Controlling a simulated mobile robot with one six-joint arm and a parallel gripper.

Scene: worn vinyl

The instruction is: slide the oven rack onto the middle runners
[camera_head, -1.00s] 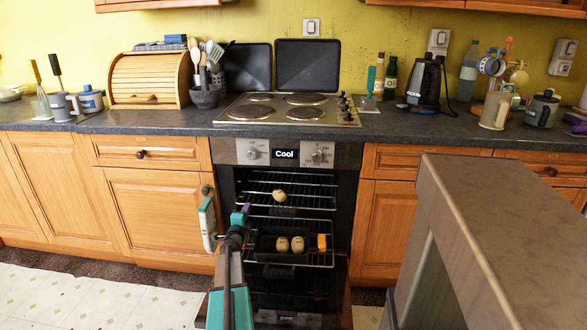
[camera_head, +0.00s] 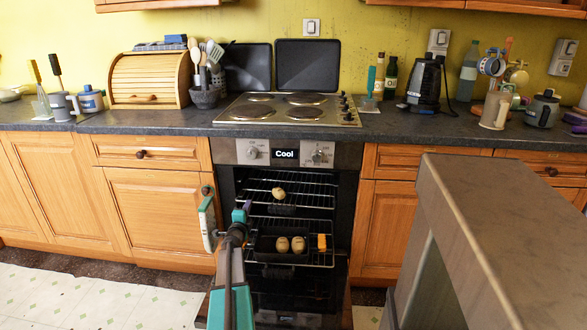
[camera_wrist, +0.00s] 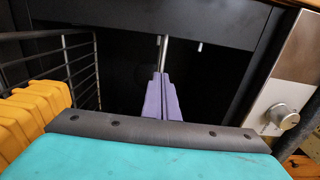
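The oven stands open. A wire oven rack (camera_head: 310,190) sits at its upper level with one round, potato-like item (camera_head: 278,193) on it. My gripper (camera_head: 243,211) is at the front left corner of this rack. In the wrist view its purple fingers (camera_wrist: 162,98) are close together, with a thin bright bar running out from between their tips, which looks like the rack's wire seen edge-on. The teal gripper body hides the near part. The runners are hard to make out in the dark oven.
A lower rack (camera_head: 325,262) carries a dark tray with two potato-like items (camera_head: 290,244) and a yellow block (camera_head: 321,242), close beside my gripper in the wrist view (camera_wrist: 35,110). The oven door (camera_head: 290,317) is down. A grey-brown worktop (camera_head: 500,215) stands at right.

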